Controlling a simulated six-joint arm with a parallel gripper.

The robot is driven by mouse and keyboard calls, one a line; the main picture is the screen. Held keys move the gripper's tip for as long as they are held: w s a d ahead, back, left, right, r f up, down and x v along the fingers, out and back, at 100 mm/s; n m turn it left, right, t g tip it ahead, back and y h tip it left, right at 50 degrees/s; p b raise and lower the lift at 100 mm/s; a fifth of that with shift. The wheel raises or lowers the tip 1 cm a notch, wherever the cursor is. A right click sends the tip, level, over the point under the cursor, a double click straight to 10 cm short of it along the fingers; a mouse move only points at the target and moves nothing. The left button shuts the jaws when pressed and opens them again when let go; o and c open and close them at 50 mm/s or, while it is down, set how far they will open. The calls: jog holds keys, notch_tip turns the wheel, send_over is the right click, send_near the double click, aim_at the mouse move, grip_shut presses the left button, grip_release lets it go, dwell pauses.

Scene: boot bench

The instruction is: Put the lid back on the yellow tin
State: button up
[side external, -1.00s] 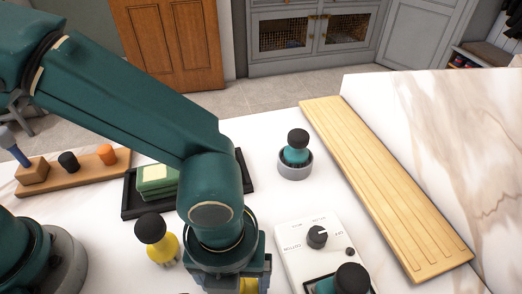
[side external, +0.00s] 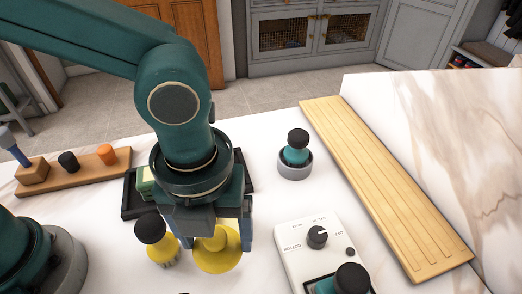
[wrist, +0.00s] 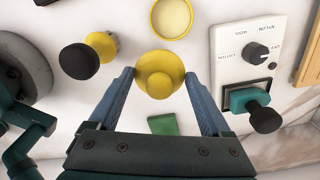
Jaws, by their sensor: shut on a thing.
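The yellow lid (side external: 217,256) is round with a raised knob. My gripper (side external: 208,236) is shut on its knob and holds the lid roughly level; it seems to be above the bench. In the wrist view, the lid (wrist: 159,84) sits between the two blue-grey fingers of my gripper (wrist: 160,82). The yellow tin (wrist: 172,17) stands open just beyond the lid, at the top of the wrist view, with its pale inside showing.
A yellow brush with a black knob (side external: 150,228) stands close left of the lid. A white control panel (side external: 290,255) lies to the right. A green block (wrist: 162,124) lies on the near side. Behind are a dark tray (side external: 130,206) and a round-based teal brush (side external: 297,155).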

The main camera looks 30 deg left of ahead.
jog(key=w+a+r, duration=0.4)
jog(key=a+r, duration=0.1)
jog(key=a, duration=0.1)
jog(key=shift+w+d+f, duration=0.4)
jog(key=shift+d+f, duration=0.25)
jog(key=shift+f, duration=0.7)
jog(key=shift+w+d+f, duration=0.35)
jog(key=shift+d+f, duration=0.3)
jog(key=shift+f, duration=0.65)
jog(key=shift+w+d+f, duration=0.4)
jog(key=shift+d+f, duration=0.25)
jog(key=shift+f, duration=0.7)
jog(key=shift+f, duration=0.15)
jog(key=o, duration=1.1)
jog(key=shift+r, duration=3.5)
